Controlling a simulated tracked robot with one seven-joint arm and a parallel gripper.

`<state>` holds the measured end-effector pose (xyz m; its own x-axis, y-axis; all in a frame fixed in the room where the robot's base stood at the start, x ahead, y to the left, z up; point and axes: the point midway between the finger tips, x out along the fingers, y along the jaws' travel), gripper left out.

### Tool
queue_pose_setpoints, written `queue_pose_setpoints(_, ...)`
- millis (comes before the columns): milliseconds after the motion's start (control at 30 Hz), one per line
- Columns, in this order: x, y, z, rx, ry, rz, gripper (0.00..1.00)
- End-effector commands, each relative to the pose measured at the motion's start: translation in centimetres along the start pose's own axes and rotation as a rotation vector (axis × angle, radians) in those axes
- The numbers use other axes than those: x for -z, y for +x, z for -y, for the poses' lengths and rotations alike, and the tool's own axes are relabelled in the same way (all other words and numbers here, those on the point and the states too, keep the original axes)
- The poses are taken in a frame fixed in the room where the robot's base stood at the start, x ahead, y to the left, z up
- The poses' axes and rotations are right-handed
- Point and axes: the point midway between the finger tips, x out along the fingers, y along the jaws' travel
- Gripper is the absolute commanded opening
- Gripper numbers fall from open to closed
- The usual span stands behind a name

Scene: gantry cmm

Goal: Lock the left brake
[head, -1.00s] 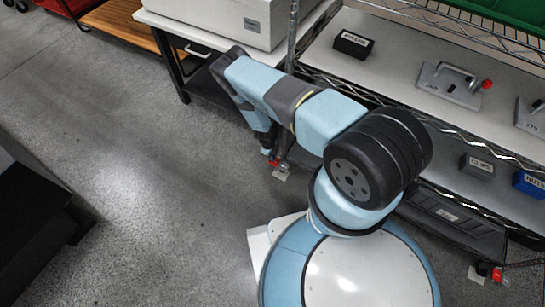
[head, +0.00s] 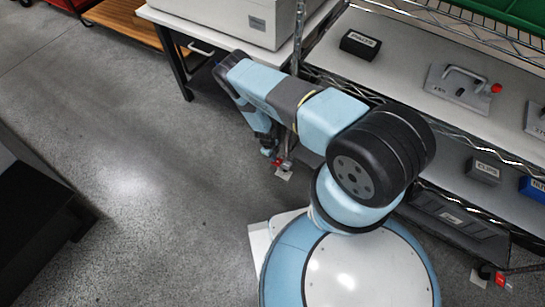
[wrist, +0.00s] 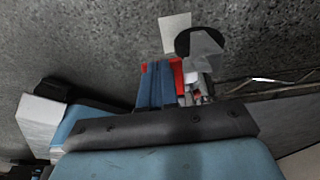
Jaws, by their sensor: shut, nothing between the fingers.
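The left brake is a red pedal (head: 285,163) on the caster at the near left foot of the wire rack. In the wrist view its red parts (wrist: 178,73) show on both sides of my fingers, next to the dark caster wheel (wrist: 190,42). My gripper (head: 268,152) is low over the floor, just left of the brake in the head view. In the wrist view its blue fingers (wrist: 155,68) are shut with nothing held and overlap the middle of the pedal. I cannot tell whether they touch it. The pedal's angle is hard to tell.
The wire rack's shelf (head: 395,75) holds a black box (head: 360,44) and a grey plate with a handle (head: 460,88). Another red-braked caster (head: 490,275) is at lower right. A table (head: 185,70) stands left of the rack. The floor at left is open.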

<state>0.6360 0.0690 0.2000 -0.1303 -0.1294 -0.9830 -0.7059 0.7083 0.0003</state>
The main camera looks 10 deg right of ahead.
Motion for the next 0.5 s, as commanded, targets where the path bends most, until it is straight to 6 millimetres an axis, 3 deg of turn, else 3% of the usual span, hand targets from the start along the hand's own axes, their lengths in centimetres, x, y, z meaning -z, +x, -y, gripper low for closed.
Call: queue_pose_setpoints(500,0.12,-0.81,-0.03,-0.001,0.001,0.0,0.0)
